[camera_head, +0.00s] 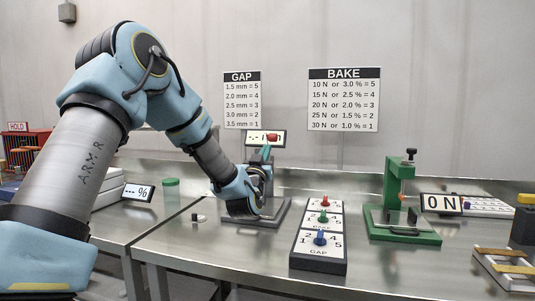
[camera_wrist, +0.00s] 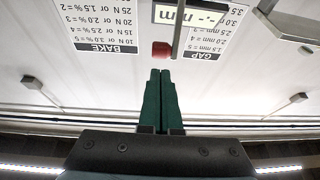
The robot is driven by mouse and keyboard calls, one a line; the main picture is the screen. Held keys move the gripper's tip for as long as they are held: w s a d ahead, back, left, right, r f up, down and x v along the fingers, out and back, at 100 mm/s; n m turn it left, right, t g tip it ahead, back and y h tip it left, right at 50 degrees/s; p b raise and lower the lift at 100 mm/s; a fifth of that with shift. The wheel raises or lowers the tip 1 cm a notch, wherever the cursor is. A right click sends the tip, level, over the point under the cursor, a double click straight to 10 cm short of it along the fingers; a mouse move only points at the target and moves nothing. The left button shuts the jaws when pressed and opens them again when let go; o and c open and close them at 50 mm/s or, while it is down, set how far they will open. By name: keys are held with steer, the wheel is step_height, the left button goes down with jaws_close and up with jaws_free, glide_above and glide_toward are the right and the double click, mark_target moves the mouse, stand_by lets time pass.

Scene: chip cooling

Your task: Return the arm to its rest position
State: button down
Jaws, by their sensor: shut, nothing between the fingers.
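My blue-grey arm (camera_head: 105,135) reaches from the left over the steel bench in the head view. Its wrist is bent low, in front of the gap gauge. My gripper (camera_head: 266,151) points upward there, its green fingers near the gauge display (camera_head: 258,138). In the wrist view my gripper (camera_wrist: 161,72) has its two dark green fingers together with nothing between them. A red knob (camera_wrist: 162,48) shows just beyond the fingertips; I cannot tell whether they touch it. The wrist view is upside down. The wrist hides part of the gauge.
A dial panel (camera_head: 319,259) with red, green and blue knobs stands right of the wrist. A green press (camera_head: 399,200) and a "0 N" display (camera_head: 441,204) stand farther right. At left are a percent display (camera_head: 137,192) and a green jar (camera_head: 171,187). Air above the bench is clear.

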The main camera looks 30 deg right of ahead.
steer(key=r+b+v, duration=0.1)
steer(key=b+v, duration=0.1)
steer(key=v, duration=0.6)
steer(key=w+a+f+n+g+y+p, duration=0.15)
steer(key=a+f+g+y, duration=0.35)
steer(key=a, duration=0.5)
steer(key=w+a+f+n+g+y+p, duration=0.15)
steer(key=a+f+y, duration=0.25)
steer(key=a+f, duration=0.55)
steer(key=s+a+f+n+g+y+p, duration=0.1)
steer(key=s+a+g, duration=0.3)
steer(key=s+a, duration=0.4)
steer(key=s+a+f+n+g+y+p, duration=0.1)
steer(key=s+a+g+y, duration=0.3)
steer(key=s+a, duration=0.5)
steer(key=a+n+g, duration=0.1)
steer(key=a, duration=0.2)
steer(key=shift+s+f+n, duration=0.2)
steer(key=shift+f+n, duration=0.1)
steer(key=shift+n, duration=0.1)
